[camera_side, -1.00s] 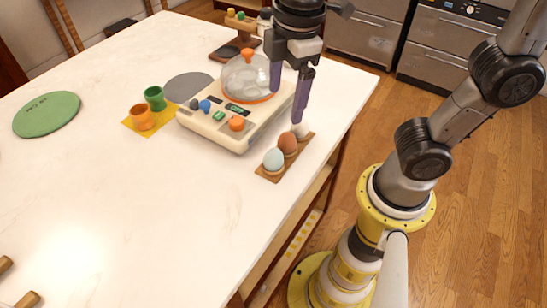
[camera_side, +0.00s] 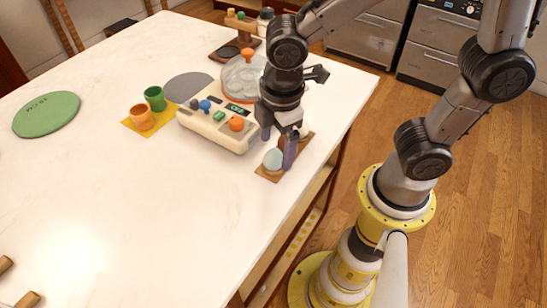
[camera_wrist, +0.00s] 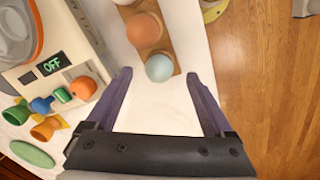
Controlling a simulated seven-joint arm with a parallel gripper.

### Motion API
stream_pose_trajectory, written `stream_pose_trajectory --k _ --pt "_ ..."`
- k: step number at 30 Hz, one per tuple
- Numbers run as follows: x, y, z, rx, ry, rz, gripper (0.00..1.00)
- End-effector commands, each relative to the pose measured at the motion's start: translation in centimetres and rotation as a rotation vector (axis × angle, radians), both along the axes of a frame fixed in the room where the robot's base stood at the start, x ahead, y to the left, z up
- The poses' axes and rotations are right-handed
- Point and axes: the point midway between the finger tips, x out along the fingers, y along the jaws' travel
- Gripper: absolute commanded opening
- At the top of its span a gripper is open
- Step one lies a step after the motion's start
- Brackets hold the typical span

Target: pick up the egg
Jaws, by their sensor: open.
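A pale blue egg (camera_side: 273,159) sits at the near end of a brown wooden holder (camera_side: 268,176), close to the table's right edge. A brown egg lies behind it, mostly hidden by my gripper in the side view but clear in the wrist view (camera_wrist: 144,30). A white egg is partly seen at the top of the wrist view (camera_wrist: 124,2). My gripper (camera_side: 278,151) is open and points down over the holder, its purple fingers near the eggs. In the wrist view the blue egg (camera_wrist: 159,67) shows ahead, between the lines of the open fingertips (camera_wrist: 158,76). I see nothing held.
A cream egg cooker (camera_side: 215,130) with an OFF display and clear lid stands left of the holder. Orange (camera_side: 141,117) and green (camera_side: 155,98) cups stand on a yellow mat. A green disc (camera_side: 46,114) lies farther left. The table's front left is mostly clear.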

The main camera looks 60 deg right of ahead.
Motion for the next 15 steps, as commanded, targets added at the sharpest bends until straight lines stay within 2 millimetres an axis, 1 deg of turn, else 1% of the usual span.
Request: stream_pose_trajectory --k 1,3,6,9,15 --pt "0.1 -0.1 -0.9 -0.004 0.005 -0.001 0.86" --pt "0.2 -0.1 -1.9 -0.004 0.005 -0.001 0.86" --pt "0.4 -0.1 -2.9 -0.002 0.002 -0.001 0.86" --pt "0.4 -0.1 -3.4 -0.001 0.002 -0.001 0.86" --pt "0.4 -0.1 -3.4 -0.001 0.000 -0.001 0.86"
